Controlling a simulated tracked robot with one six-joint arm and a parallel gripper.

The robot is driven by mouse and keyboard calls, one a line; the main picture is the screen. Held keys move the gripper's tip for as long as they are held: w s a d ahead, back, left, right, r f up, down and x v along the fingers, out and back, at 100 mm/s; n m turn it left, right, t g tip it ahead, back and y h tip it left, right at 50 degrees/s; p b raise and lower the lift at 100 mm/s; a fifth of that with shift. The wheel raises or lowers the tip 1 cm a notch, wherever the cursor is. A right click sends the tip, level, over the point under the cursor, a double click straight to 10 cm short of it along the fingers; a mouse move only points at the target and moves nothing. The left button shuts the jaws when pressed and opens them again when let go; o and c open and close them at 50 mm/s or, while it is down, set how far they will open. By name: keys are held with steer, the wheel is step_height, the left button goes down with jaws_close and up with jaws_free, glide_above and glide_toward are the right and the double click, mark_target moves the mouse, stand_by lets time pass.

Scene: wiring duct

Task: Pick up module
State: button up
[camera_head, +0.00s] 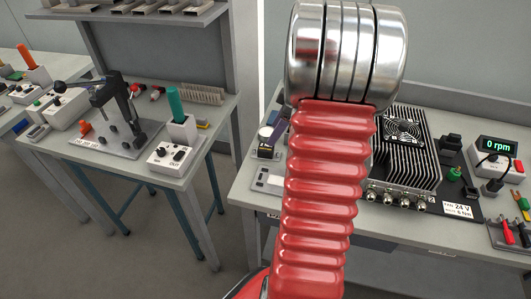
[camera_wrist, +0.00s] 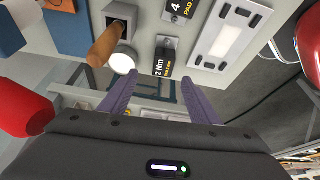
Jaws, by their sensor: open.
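I cannot tell for sure which thing is the module. A finned metal unit (camera_head: 432,152) with a fan on top and round connectors along its front stands on the right bench, partly hidden behind my red sleeved arm. My gripper (camera_wrist: 162,72) shows in the wrist view with its two purple fingers apart and nothing between them. Beyond the fingertips are a black "2 Nm" label block (camera_wrist: 164,62) and a pale framed panel (camera_wrist: 228,36). In the head view the gripper does not show.
The right bench (camera_head: 400,228) also holds a "0 rpm" display (camera_head: 497,147). In the wrist view, a wooden handle (camera_wrist: 105,45) is beside a white disc (camera_wrist: 123,63). The left bench (camera_head: 190,182) carries a black clamp-like device (camera_head: 110,105) and a green-handled tool (camera_head: 176,104). A gap separates the benches.

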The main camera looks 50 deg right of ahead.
mark_target(266, 147)
steer(key=shift+x, duration=1.8)
steer(key=shift+f, duration=0.1)
steer(key=f, duration=0.1)
steer(key=a+f, duration=0.1)
steer(key=f, duration=0.1)
steer(key=shift+w+a+f, duration=0.2)
steer(key=shift+w+f, duration=0.05)
steer(key=shift+f, duration=0.05)
steer(key=shift+w+f, duration=0.2)
steer(key=shift+f, duration=0.4)
steer(key=shift+c, duration=0.4)
steer(key=c, duration=1.3)
steer(key=shift+r, duration=0.15)
step_height(266, 147, up, 10)
steer(key=shift+f, duration=0.1)
